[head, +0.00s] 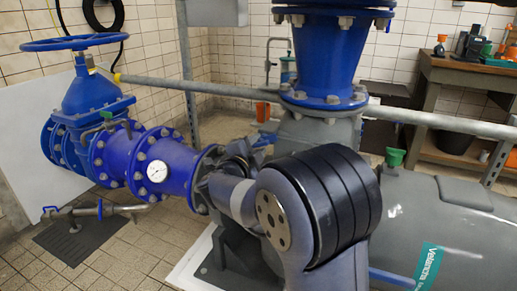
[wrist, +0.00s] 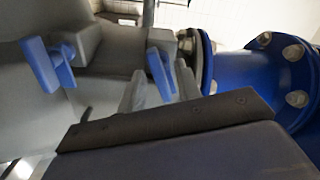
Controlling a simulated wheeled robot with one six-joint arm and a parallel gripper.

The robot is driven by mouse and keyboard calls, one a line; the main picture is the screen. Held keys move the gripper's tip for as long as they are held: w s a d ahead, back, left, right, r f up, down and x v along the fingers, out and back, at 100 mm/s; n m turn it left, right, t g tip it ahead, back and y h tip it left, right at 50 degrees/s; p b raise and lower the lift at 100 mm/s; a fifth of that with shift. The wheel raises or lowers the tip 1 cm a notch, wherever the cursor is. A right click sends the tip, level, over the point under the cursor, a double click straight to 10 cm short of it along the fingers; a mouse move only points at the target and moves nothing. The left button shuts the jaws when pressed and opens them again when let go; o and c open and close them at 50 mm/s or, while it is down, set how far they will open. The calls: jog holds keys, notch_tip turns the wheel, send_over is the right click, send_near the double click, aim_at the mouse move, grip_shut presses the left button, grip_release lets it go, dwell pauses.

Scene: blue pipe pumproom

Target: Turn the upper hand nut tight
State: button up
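Two blue hand nuts show in the wrist view. One blue hand nut (wrist: 161,75) stands near the middle, and the other blue hand nut (wrist: 47,63) is at the left on the grey pump casing. I cannot tell for sure which is the upper one. My gripper (wrist: 160,84) has its two grey fingers apart, one on each side of the middle nut. A gap shows on the nut's left; whether the right finger touches it I cannot tell. In the head view my arm hides the gripper and most of that area.
A blue pipe (head: 175,165) with a gauge (head: 157,171) and bolted flanges joins the pump from the left. It also shows in the wrist view (wrist: 240,80). A grey rail (head: 225,90) crosses behind. The grey pump body (head: 450,225) lies right of my arm.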

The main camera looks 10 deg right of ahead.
jog(key=shift+w+d, duration=0.3)
jog(key=shift+w, duration=0.1)
grip_shut()
jog(key=shift+f+m+b, duration=0.2)
jog(key=shift+m+b, duration=0.8)
jog(key=shift+m, duration=0.1)
jog(key=shift+r+m+b, duration=0.15)
jog(key=shift+m+b, duration=0.3)
jog(key=shift+m, duration=0.55)
grip_release()
jog(key=shift+s+a, duration=0.1)
